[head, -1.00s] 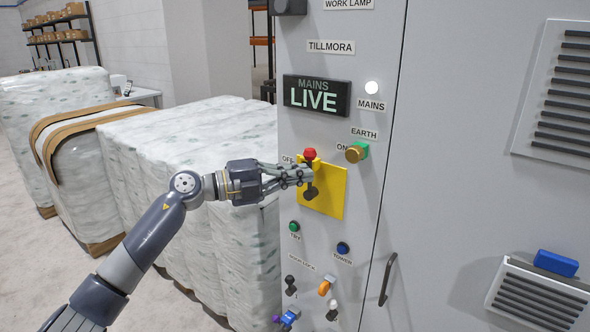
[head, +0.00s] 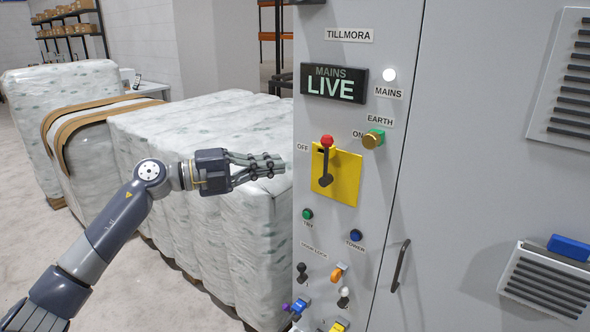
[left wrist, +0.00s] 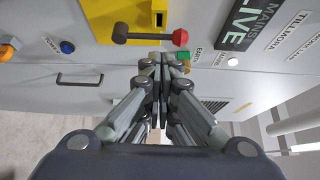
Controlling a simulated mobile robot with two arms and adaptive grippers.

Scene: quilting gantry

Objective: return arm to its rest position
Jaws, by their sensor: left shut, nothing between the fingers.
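My left gripper (head: 277,166) is shut and empty, held in the air just left of the grey cabinet's control panel. In the left wrist view its closed fingers (left wrist: 160,62) point toward the panel. The yellow plate with the red-knobbed switch handle (head: 326,142) is to the right of the fingertips, apart from them. The handle points up, its red knob at the top; it also shows in the left wrist view (left wrist: 178,38). The display (head: 334,84) reads MAINS LIVE and the MAINS lamp (head: 389,74) is lit white. My right gripper is not in view.
Wrapped white bales (head: 215,225) stand behind and below my left arm. The panel has a green button (head: 307,214), a blue button (head: 355,236) and several small levers lower down. A dark door handle (head: 400,265) sticks out. Open floor (head: 45,240) lies at the left.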

